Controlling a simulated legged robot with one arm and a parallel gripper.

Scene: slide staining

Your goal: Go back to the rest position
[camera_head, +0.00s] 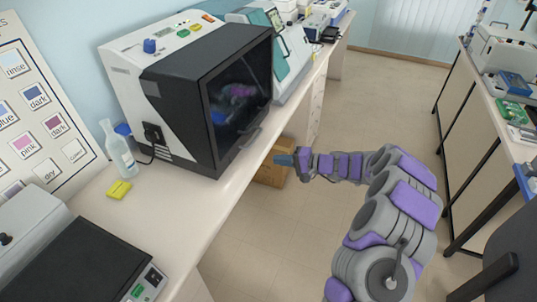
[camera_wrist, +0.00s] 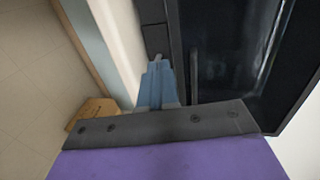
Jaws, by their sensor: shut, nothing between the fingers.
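My gripper (camera_head: 283,160) is at the end of my grey and purple arm, beyond the front edge of the bench and over the floor. Its blue fingers are together with nothing between them. They also show in the wrist view (camera_wrist: 157,72), pointing along the dark front of the staining machine. The machine (camera_head: 225,95) is a white and black box with a dark glass door, standing on the bench to the left of my gripper. No slide shows in the gripper.
The bench (camera_head: 185,205) runs along the left, holding a bottle (camera_head: 118,150), a yellow block (camera_head: 118,190) and a dark-topped device (camera_head: 75,265). A cardboard box (camera_head: 270,175) stands on the floor beyond the bench edge. Another bench (camera_head: 470,110) is at right.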

